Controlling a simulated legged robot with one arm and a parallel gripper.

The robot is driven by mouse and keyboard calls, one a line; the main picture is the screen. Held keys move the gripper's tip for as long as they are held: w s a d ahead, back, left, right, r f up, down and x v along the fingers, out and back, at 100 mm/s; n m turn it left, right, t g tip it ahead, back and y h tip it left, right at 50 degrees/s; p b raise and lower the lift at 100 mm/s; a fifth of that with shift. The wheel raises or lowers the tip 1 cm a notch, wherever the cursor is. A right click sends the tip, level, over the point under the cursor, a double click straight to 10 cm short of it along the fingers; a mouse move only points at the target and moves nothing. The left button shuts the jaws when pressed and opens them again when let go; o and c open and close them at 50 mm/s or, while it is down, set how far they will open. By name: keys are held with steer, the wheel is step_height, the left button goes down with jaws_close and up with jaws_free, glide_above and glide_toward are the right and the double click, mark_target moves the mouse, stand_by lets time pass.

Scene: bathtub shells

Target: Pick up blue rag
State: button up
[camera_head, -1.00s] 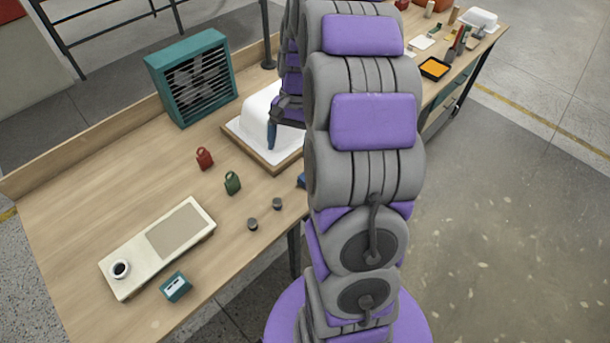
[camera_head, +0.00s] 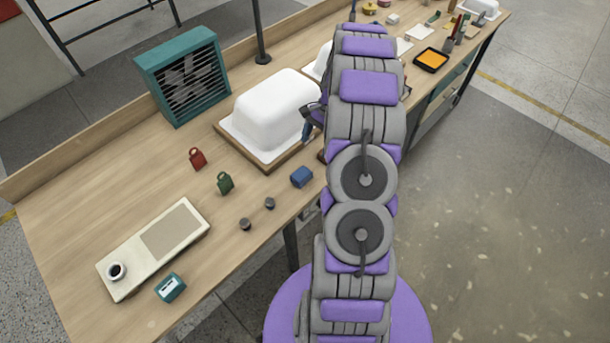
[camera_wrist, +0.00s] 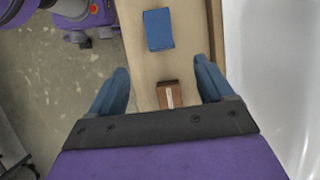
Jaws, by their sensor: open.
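The blue rag (camera_head: 301,177) is a small folded blue block on the bench near its front edge, in front of the white tub shell. In the wrist view the rag (camera_wrist: 158,29) lies flat at the top, beyond my fingertips. My gripper (camera_wrist: 158,80) is open and empty, its two blue fingers wide apart. Between and just below the fingers' line a small brown block with a pale label (camera_wrist: 169,95) lies on the wood. In the head view my gripper (camera_head: 307,132) is partly hidden by my arm, beside the tub shell, and does not touch the rag.
The white tub shell (camera_head: 275,105) on its wooden board stands close to my gripper; its wall fills the right of the wrist view. A teal fan heater (camera_head: 183,75), red can (camera_head: 197,159), green can (camera_head: 225,183) and dark knobs (camera_head: 269,203) stand left. Open floor lies right.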

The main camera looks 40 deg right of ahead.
steer(key=b, duration=0.1)
glide_above(301, 174)
steer(key=d, duration=0.2)
steer(key=f, duration=0.5)
steer(key=shift+w+a, duration=0.15)
steer(key=shift+a, duration=0.1)
steer(key=shift+a+f, duration=0.15)
steer(key=shift+f, duration=0.15)
steer(key=shift+d+f+b, duration=0.35)
steer(key=shift+f+b, duration=0.05)
steer(key=shift+f, duration=0.35)
steer(key=shift+d+f+b, duration=0.3)
steer(key=shift+f+b, duration=0.05)
steer(key=shift+f, duration=0.35)
steer(key=shift+a+f+b, duration=0.4)
steer(key=shift+a+f, duration=0.7)
steer(key=shift+a, duration=0.15)
steer(key=shift+a+r, duration=0.1)
steer(key=shift+a, duration=0.3)
steer(key=shift+d, duration=0.85)
steer(key=c, duration=0.5)
steer(key=shift+a, duration=0.1)
steer(key=c, duration=0.3)
steer(key=shift+a, duration=0.5)
steer(key=shift+c, duration=1.2)
